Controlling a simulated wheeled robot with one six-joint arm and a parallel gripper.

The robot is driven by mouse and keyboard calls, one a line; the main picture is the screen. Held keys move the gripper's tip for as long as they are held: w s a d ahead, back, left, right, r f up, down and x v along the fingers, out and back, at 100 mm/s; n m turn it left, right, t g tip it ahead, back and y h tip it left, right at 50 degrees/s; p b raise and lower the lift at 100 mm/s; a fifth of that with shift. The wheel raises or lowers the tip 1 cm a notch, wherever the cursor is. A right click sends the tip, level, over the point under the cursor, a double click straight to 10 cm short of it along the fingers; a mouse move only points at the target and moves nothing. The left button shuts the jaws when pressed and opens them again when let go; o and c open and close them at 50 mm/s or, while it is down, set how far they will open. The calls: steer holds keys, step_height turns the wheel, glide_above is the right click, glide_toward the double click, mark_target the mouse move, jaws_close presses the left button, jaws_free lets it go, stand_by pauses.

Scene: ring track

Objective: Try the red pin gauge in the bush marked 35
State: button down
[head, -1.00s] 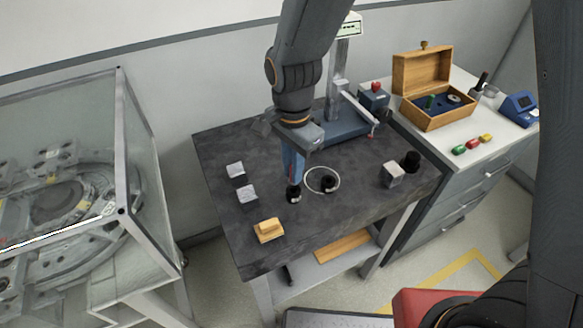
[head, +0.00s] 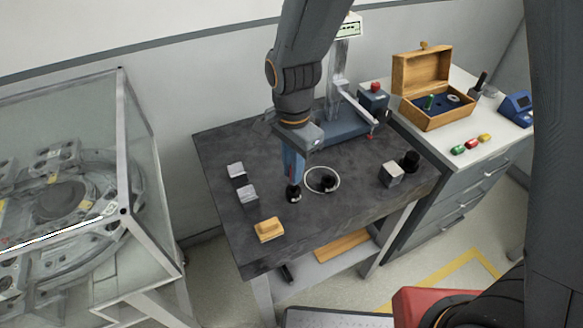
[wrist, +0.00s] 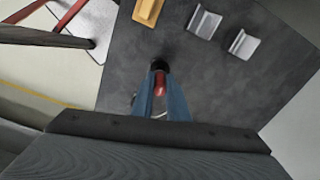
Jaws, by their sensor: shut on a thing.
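My gripper (head: 293,172) points down over the dark table, its blue fingers shut on the red pin gauge (wrist: 160,84). In the wrist view the red part shows between the fingertips. A black round piece (head: 293,194), apparently a bush, is directly below the fingertips; it also shows in the wrist view (wrist: 160,65). I cannot tell whether the pin's lower end is inside it. A second black bush (head: 327,184) stands inside a white ring on the table, to the right. No number is readable on either piece.
The dark table (head: 225,150) also bears two grey metal blocks, a yellow-tan block (head: 269,230), a grey cube (head: 391,175) and a black cylinder (head: 410,161). A measuring stand (head: 345,125) is behind. A wooden box (head: 430,85) sits on the right cabinet. A glass case (head: 75,200) stands left.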

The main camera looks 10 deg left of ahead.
steer(key=shift+f+b, duration=0.65)
steer(key=shift+f, duration=1.05)
steer(key=shift+r+p, duration=1.85)
steer(key=shift+r, duration=0.05)
stand_by(1.3)
steer(key=shift+r+p, duration=1.75)
steer(key=shift+r, duration=0.15)
